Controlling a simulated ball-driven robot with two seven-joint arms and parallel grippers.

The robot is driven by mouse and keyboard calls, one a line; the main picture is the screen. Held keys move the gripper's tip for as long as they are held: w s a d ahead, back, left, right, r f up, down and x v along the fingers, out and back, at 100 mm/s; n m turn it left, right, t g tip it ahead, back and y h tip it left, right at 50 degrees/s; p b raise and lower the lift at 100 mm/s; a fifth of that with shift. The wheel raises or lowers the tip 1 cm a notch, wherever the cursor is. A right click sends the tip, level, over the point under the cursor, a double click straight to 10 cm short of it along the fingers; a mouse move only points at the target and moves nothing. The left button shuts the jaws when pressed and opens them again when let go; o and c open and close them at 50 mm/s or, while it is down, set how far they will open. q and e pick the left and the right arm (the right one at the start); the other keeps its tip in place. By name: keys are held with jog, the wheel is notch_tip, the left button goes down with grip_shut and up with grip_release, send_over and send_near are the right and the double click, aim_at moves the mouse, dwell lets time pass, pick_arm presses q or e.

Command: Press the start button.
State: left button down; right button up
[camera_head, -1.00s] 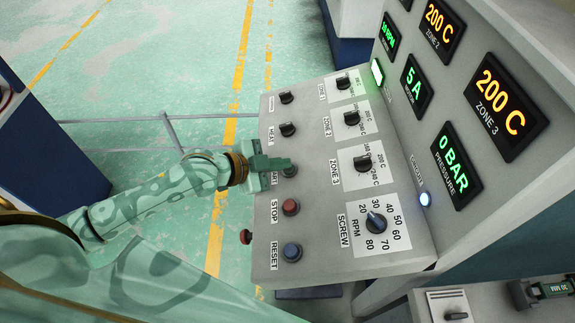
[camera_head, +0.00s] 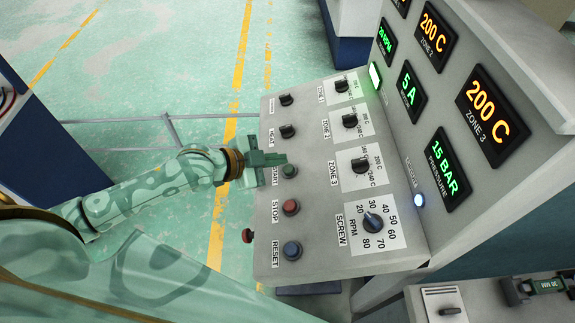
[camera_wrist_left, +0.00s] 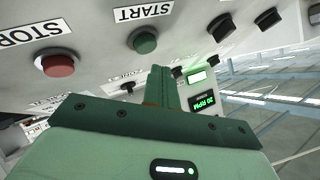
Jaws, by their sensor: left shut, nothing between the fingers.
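The green start button (camera_head: 289,171) sits on the sloped control panel, above the red stop button (camera_head: 291,207). In the left wrist view the start button (camera_wrist_left: 142,41) shows whole under its START label, with the red stop button (camera_wrist_left: 58,63) to its left. My left gripper (camera_head: 284,159) is shut and empty, its fingers just above the start button in the head view. In the left wrist view the shut fingers (camera_wrist_left: 160,80) are apart from the button in the picture. My right gripper is not in view.
A blue reset button (camera_head: 292,250) and a screw RPM dial (camera_head: 373,222) are lower on the panel. A red side button (camera_head: 247,235) is at its left edge. The pressure display (camera_head: 447,168) reads 15 BAR and the screw lamp (camera_head: 418,200) glows.

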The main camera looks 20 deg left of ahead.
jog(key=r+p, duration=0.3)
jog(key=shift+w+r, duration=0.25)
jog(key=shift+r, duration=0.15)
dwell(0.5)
